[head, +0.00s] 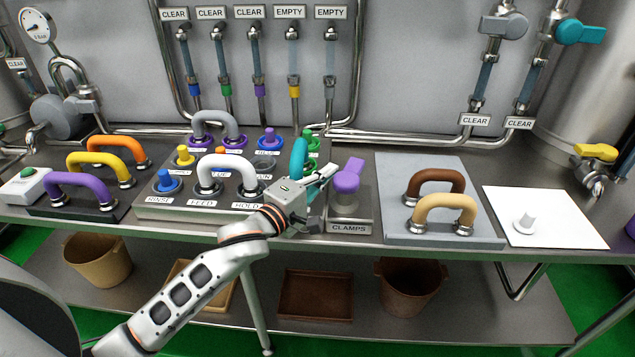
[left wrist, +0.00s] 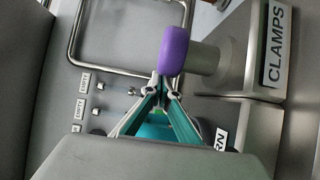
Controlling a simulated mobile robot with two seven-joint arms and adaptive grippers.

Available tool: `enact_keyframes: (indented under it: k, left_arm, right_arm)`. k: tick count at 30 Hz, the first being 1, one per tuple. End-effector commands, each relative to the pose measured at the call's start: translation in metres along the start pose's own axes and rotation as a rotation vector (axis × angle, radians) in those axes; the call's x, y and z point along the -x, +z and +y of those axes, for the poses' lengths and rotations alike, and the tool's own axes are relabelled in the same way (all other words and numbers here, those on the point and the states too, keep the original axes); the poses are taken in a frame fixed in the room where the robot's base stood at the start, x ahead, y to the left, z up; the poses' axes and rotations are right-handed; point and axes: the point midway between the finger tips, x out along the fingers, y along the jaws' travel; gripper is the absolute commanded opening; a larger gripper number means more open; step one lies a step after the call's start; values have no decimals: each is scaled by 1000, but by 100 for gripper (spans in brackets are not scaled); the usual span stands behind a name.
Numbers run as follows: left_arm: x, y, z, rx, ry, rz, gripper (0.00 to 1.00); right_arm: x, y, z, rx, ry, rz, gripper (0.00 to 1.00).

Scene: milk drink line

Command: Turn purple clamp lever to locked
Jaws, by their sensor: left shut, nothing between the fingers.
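The purple clamp lever (head: 348,179) sits on a grey round post on the box labelled CLAMPS (head: 349,228). In the head view its handle points up and slightly right. My left gripper (head: 330,173) is just left of the lever, with its fingers pointing at it. In the left wrist view the purple lever (left wrist: 174,50) lies just beyond my closed fingertips (left wrist: 165,88). The fingers are shut with nothing between them. I cannot tell whether the tips touch the lever. My right gripper does not show.
A teal handle (head: 299,152) stands right behind my left gripper. The panel left of it holds a white handle (head: 226,166), a grey handle (head: 215,120) and several knobs. Right of the clamp box, a grey plate (head: 400,170) carries brown and tan handles.

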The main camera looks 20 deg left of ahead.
Motion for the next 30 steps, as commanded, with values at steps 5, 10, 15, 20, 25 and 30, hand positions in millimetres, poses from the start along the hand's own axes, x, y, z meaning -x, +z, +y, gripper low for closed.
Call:
enact_keyframes:
  k: [5,10,15,20,25,30]
  left_arm:
    - [-20,0,0,0,0,0,0]
    - [-26,0,0,0,0,-1,0]
    - [-27,0,0,0,-1,-1,0]
    - [-27,0,0,0,-1,-1,0]
    - [-28,0,1,0,0,-11,0]
    - [-31,0,2,0,0,-40,0]
  right_arm:
    - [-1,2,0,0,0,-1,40]
    - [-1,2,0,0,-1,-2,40]
    - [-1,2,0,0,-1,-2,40]
    - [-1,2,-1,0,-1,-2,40]
    - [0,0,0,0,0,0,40]
    - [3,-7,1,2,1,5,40]
